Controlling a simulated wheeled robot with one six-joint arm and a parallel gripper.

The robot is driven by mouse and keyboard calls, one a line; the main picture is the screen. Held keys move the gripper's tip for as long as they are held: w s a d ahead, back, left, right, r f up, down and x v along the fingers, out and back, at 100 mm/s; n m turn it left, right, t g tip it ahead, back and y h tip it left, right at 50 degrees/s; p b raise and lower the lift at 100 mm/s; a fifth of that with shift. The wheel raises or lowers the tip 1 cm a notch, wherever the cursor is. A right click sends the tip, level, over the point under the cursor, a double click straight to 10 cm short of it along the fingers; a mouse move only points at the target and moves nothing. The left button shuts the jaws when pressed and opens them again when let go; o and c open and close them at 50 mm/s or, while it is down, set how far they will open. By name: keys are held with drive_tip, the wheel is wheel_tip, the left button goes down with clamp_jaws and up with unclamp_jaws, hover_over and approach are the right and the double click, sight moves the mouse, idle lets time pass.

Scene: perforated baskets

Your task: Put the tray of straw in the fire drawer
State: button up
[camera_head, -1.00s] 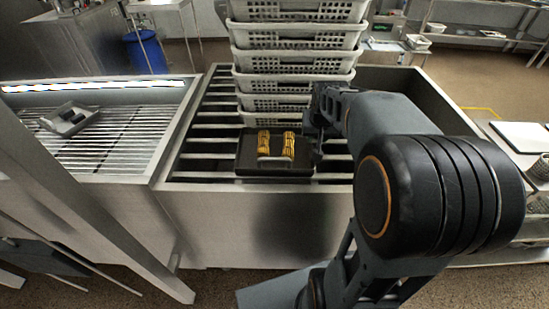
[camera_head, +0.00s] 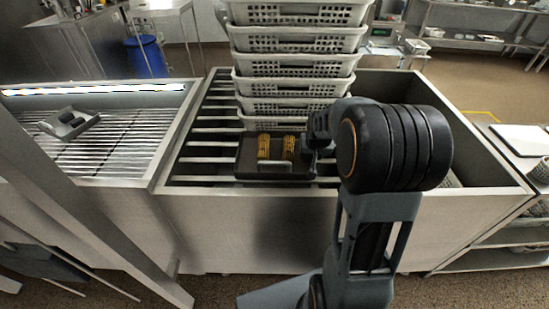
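A dark rectangular tray (camera_head: 243,168) with yellow straw bundles (camera_head: 264,147) and a light handle-like bar sits over the slats of the steel unit, in front of the basket stack. My gripper (camera_head: 318,145) is at the tray's right edge. Its fingers are mostly hidden by my arm and too small to read, so I cannot tell if they hold the tray. No part of the view can be clearly told as the fire drawer.
A tall stack of grey perforated baskets (camera_head: 295,62) stands behind the tray. To the left, a slatted steel counter (camera_head: 120,135) holds a small grey tray (camera_head: 85,126) with dark items. A blue bin (camera_head: 146,58) stands behind. At right is a steel shelf (camera_head: 500,258).

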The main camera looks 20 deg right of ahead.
clamp_jaws()
idle(0.3)
idle(0.3)
